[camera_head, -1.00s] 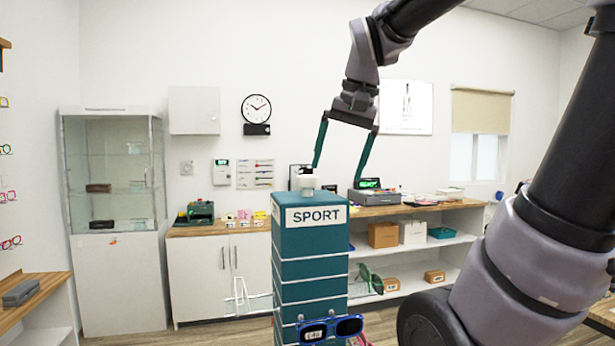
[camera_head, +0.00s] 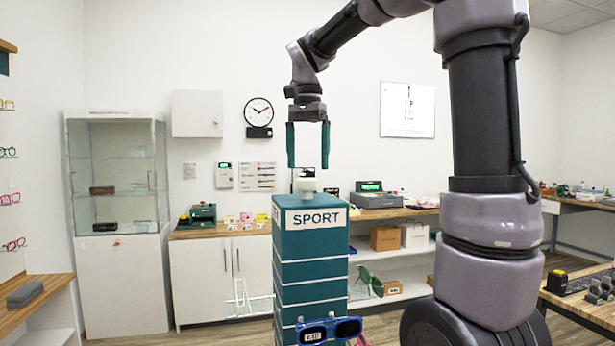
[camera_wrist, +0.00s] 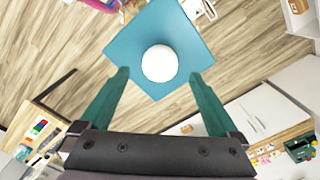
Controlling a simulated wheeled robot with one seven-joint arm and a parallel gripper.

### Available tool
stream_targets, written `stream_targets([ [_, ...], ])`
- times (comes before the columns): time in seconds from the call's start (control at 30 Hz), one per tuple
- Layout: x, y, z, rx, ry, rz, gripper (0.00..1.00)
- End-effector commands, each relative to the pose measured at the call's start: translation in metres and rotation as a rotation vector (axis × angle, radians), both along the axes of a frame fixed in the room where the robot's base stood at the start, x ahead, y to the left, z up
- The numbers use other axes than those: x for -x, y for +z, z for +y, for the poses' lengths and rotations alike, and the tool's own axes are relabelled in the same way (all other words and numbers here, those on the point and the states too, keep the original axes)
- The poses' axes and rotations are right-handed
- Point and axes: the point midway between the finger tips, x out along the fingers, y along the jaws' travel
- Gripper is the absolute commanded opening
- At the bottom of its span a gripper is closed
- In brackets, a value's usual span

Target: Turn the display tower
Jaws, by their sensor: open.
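The teal display tower (camera_head: 310,262) stands upright in the centre of the head view, with a SPORT label on its upper front. A white knob (camera_head: 308,186) sits on its top. Blue-framed sunglasses (camera_head: 330,330) hang on its lower front, and green ones (camera_head: 369,280) stick out at its right. My gripper (camera_head: 308,166) is open and empty, pointing down just above the knob. In the wrist view the tower's square top (camera_wrist: 190,47) and round knob (camera_wrist: 160,63) show ahead of and between the open fingers (camera_wrist: 160,76). The tower's back is hidden.
A glass cabinet (camera_head: 117,190) stands at the back left. A wooden counter with a green machine (camera_head: 198,214) and a grey register (camera_head: 376,199) runs behind the tower. A side table (camera_head: 580,298) with small items is at the lower right. Floor shows around the tower.

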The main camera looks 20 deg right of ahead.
Motion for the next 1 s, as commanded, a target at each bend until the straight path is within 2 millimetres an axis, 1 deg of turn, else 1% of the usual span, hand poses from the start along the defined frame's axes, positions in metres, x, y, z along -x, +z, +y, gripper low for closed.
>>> stream_targets([
  [0.03, 0.001, -0.01, 0.0, 0.001, 0.0, 0.004, 0.97],
  [0.1, 0.001, -0.021, 0.0, 0.0, 0.0, 0.001, 0.97],
  [0.23, 0.0, -0.036, 0.0, 0.0, 0.001, 0.001, 0.97],
  [0.4, 0.0, -0.044, 0.0, 0.0, 0.0, 0.0, 0.97],
  [0.63, 0.0, -0.044, 0.0, -0.001, 0.0, -0.001, 0.97],
  [0.67, 0.0, -0.044, 0.0, -0.001, 0.0, -0.001, 0.89],
  [0.7, 0.0, -0.044, 0.0, -0.001, 0.0, -0.001, 0.74],
  [0.77, 0.0, -0.044, 0.0, -0.001, 0.0, -0.001, 0.51],
  [0.8, 0.0, -0.044, 0.0, -0.001, 0.001, -0.001, 0.35],
  [0.9, 0.0, -0.044, 0.0, -0.001, 0.001, -0.001, 0.0],
  [1.0, 0.0, -0.044, 0.0, -0.001, 0.001, -0.001, 0.0],
])
